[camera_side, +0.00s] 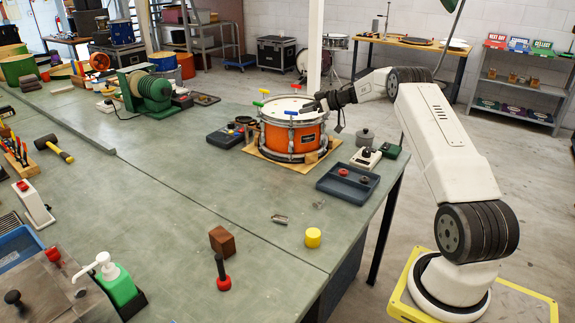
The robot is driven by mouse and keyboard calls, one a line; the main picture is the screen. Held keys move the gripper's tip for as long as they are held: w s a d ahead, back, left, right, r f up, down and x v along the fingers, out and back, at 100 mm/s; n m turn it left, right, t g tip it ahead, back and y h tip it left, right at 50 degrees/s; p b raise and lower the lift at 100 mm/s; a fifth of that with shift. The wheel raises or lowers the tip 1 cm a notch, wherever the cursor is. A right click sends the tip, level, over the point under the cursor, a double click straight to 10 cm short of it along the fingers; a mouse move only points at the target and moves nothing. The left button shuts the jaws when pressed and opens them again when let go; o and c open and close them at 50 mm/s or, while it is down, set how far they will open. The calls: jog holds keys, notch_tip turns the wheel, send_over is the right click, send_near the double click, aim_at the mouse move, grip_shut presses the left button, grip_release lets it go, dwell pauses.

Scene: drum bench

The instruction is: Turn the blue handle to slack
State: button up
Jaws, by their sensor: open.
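An orange snare drum (277,136) with a white head stands on a wooden board (258,153) on the green bench. Small coloured T-handles stand up around its rim. The blue handle (291,113) is at the near side of the rim. A green handle (258,103), a yellow handle (265,91) and a red handle (297,86) are at the left and far side. My gripper (307,107) is open, just right of the blue handle and over the drum's right edge. It looks very close to the handle; I cannot tell whether they touch.
A dark divided tray (330,187) with red and dark round parts is right of the drum. A small scale-like device (366,158) and a grey pot (364,136) stand near the bench's right edge. A dark tray (222,139) is left of the drum.

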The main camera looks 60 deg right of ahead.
aim_at(291, 112)
jog(key=shift+x, duration=3.05)
grip_shut()
